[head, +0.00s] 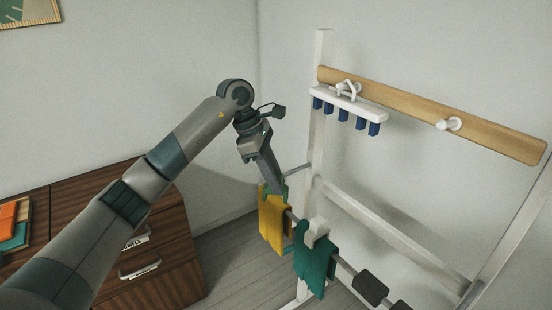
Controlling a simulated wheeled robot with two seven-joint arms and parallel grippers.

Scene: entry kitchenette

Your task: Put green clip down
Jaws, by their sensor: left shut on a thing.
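My left gripper (276,188) reaches down from the upper left and is shut on a green clip (284,192). The clip is small, and the fingers hide much of it. It is at the top of a yellow cloth (274,220) hanging by the rail of the white rack. I cannot tell whether the clip grips the cloth or rail. My right gripper is not in view.
A teal cloth (314,262) with a white clip (316,230) hangs to the right, then dark grey pieces (370,287) on the rail. A white hanger with blue clips (348,104) hangs above from a wooden peg board (490,133). A brown cabinet (165,262) stands left.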

